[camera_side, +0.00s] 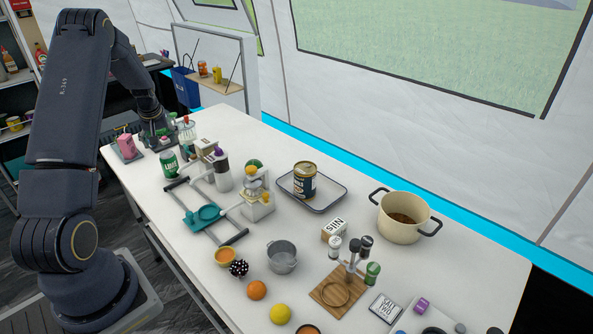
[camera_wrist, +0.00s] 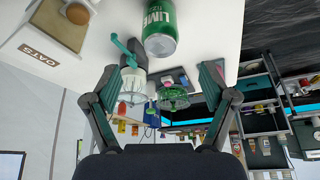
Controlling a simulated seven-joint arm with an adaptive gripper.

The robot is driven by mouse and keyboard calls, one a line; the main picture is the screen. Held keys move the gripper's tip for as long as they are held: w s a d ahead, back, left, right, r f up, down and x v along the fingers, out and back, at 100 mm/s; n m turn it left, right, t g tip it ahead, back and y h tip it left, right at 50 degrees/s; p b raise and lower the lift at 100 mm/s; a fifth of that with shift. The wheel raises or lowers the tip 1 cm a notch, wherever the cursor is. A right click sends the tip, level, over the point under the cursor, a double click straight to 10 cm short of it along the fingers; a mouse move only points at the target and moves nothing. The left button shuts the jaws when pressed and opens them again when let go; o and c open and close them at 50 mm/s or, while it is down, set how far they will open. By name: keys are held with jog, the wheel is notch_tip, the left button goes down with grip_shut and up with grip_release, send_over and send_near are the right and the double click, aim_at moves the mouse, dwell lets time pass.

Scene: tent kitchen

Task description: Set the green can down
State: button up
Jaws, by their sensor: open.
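The green can (camera_side: 169,163), labelled as lime, stands upright on the white table near its far left part. It also shows at the top of the wrist view (camera_wrist: 160,30), beyond the fingertips and not between them. My gripper (camera_side: 158,140) is behind the can in the side view. In the wrist view my gripper (camera_wrist: 160,85) has its two fingers spread wide with nothing held between them.
A box labelled oats (camera_wrist: 45,45) shows in the wrist view. Table space left of the frame is clear.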

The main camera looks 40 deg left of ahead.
jog(key=w+d+r+m+t+h, duration=0.1)
jog(key=d+r+m, duration=0.1)
jog(key=d+r, duration=0.55)
jog(key=w+d+r+m+t, duration=0.15)
jog(key=d+r, duration=0.35)
jog(key=d, duration=0.6)
jog(key=w+d+r+m+h, duration=0.1)
jog(key=d+r+m, duration=0.2)
jog(key=d+r, duration=0.45)
jog(key=s+d+m+h, duration=0.1)
jog(key=s+d+m, duration=0.2)
jog(key=s+d, duration=0.4)
jog(key=s+d+m+t+h, duration=0.1)
jog(key=s+d+m, duration=0.3)
jog(key=s+d, duration=0.4)
jog(key=d, duration=0.5)
jog(key=shift+r, duration=0.1)
